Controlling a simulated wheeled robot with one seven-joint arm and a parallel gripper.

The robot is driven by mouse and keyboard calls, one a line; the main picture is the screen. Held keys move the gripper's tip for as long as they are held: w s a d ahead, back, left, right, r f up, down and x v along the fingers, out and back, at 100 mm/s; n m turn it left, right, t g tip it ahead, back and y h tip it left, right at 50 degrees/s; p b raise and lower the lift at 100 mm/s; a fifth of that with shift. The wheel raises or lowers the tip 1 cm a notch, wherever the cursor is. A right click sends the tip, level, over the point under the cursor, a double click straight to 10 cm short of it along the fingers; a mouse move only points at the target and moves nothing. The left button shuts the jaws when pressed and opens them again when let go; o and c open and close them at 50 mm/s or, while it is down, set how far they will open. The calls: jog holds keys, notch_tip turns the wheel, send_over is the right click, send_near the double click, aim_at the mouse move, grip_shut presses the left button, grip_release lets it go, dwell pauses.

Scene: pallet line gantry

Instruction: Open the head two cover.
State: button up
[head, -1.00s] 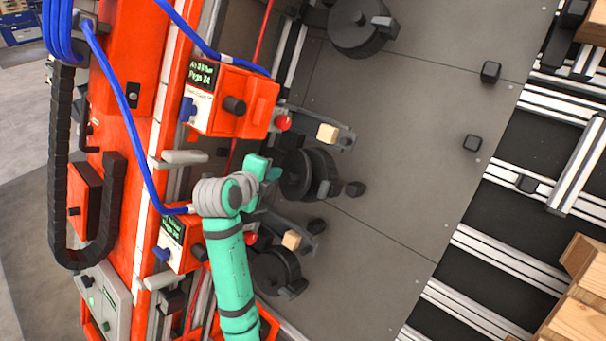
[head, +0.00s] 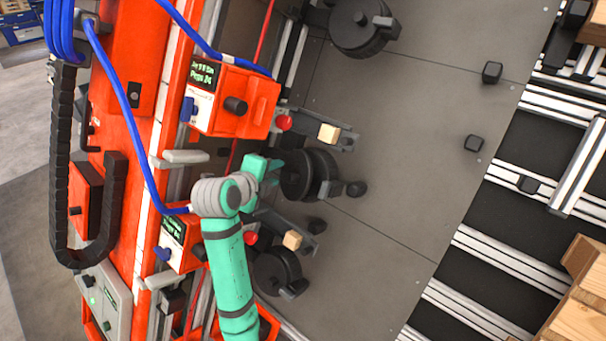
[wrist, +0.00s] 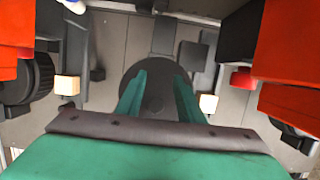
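My gripper (head: 274,172) is beside the middle black round unit (head: 316,175) in the head view, its jaws toward it. In the wrist view the two green fingers (wrist: 159,98) stand apart with a dark round disc (wrist: 155,82) beyond and between them. Nothing is seen held. I cannot tell whether the fingers touch the disc. Two orange head boxes show in the head view, an upper one (head: 232,98) and a lower one (head: 172,240) partly behind my arm. No marking that I can read tells which part is the head two cover.
More black round units sit above (head: 352,25) and below (head: 277,268). Tan blocks on brackets, one upper (head: 329,133) and one lower (head: 292,239), flank the middle unit. Blue cables (head: 125,105) hang at left. The grey plate (head: 410,150) to the right is mostly clear.

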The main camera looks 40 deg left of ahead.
jog(key=a+v, duration=0.2)
jog(key=v, duration=0.7)
jog(key=shift+s+a+r, duration=0.25)
jog(key=shift+s+a, duration=0.05)
jog(key=shift+s, duration=0.05)
dwell(0.6)
jog(key=s+d+r, duration=0.2)
jog(key=s+d, duration=0.3)
jog(key=d, duration=0.2)
jog(key=shift+d, duration=0.3)
jog(key=shift+w+r, duration=0.1)
jog(key=shift+r, duration=0.05)
dwell(0.5)
